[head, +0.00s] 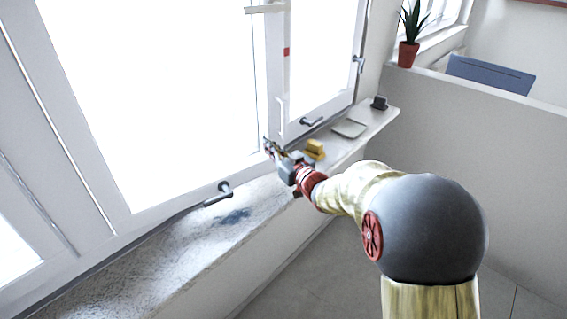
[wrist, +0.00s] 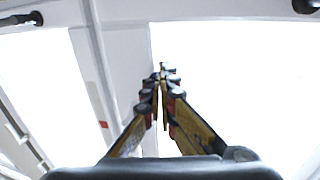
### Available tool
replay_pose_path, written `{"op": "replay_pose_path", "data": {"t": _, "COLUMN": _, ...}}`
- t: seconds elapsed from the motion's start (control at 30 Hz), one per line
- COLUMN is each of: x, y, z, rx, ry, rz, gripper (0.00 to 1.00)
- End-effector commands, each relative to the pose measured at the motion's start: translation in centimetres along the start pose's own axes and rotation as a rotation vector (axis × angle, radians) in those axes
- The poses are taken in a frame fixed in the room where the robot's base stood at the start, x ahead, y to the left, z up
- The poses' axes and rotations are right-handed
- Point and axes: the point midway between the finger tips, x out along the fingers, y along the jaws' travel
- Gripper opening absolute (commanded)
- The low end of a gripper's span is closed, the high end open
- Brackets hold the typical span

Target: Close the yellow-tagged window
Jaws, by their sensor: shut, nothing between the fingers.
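A white window with a large left sash (head: 190,200) and a narrower right sash (head: 300,127) runs along the sill. A small red tag (head: 287,52) sits on the upright of the right sash; a red mark (wrist: 103,124) also shows in the wrist view. I see no yellow tag on either sash. My gripper (head: 268,148) is shut and empty, at the lower part of the frame where the two sashes meet. In the wrist view its fingers (wrist: 160,78) come together in front of a white upright (wrist: 125,75). Whether they touch it, I cannot tell.
Handles stick out from the left sash (head: 218,193) and right sash (head: 311,121). On the sill (head: 180,262) are a yellow block (head: 315,149) beside my gripper, a flat pale tray (head: 349,128) and a small dark object (head: 379,102). A low wall (head: 480,150) stands at right.

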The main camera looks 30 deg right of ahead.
Motion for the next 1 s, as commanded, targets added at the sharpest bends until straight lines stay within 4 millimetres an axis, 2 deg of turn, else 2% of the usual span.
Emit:
{"op": "replay_pose_path", "data": {"t": 0.43, "x": 6.6, "y": -0.1, "z": 0.1, "rx": 0.0, "ry": -0.002, "rz": -0.126, "gripper": 0.0}}
{"op": "replay_pose_path", "data": {"t": 0.7, "x": 11.2, "y": -0.8, "z": 0.2, "rx": 0.0, "ry": -0.001, "rz": -0.146, "gripper": 0.0}}
{"op": "replay_pose_path", "data": {"t": 0.83, "x": 12.3, "y": -0.9, "z": 0.3, "rx": 0.001, "ry": -0.002, "rz": -0.144, "gripper": 0.0}}
{"op": "replay_pose_path", "data": {"t": 1.0, "x": 12.6, "y": -1.0, "z": 0.0, "rx": -0.001, "ry": 0.001, "rz": -0.144, "gripper": 0.0}}
